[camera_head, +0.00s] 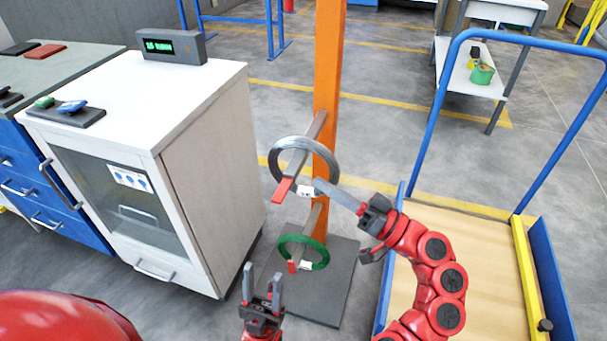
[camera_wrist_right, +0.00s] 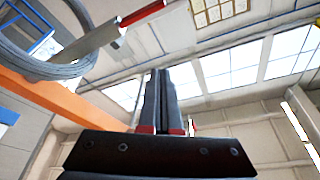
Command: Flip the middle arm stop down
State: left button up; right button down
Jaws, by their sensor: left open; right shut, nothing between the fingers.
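An orange post (camera_head: 330,60) carries grey arms. The upper arm in view (camera_head: 300,152), likely the middle one, holds a grey coil (camera_head: 290,143) and has a red stop (camera_head: 283,190) at its near end. The right wrist view shows this coil (camera_wrist_right: 40,66) and a red stop (camera_wrist_right: 143,13) at upper left; I cannot tell whether the stop is up or down. A lower arm holds a green coil (camera_head: 318,257) with a red stop (camera_head: 292,267). My right gripper (camera_head: 318,184) is shut and empty, close to the grey coil's lower right. My left gripper (camera_head: 262,268) is open and empty, left of the green coil.
A white cabinet (camera_head: 207,150) with a display box (camera_head: 172,47) stands at left. A blue-railed cart (camera_head: 410,285) stands at right. The post's dark base plate (camera_head: 335,290) lies on the floor. A white shelf (camera_head: 470,72) is behind.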

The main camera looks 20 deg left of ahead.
jog(key=shift+w+v, duration=0.1)
jog(key=shift+v, duration=0.5)
jog(key=shift+w+v, duration=0.15)
jog(key=shift+v, duration=0.45)
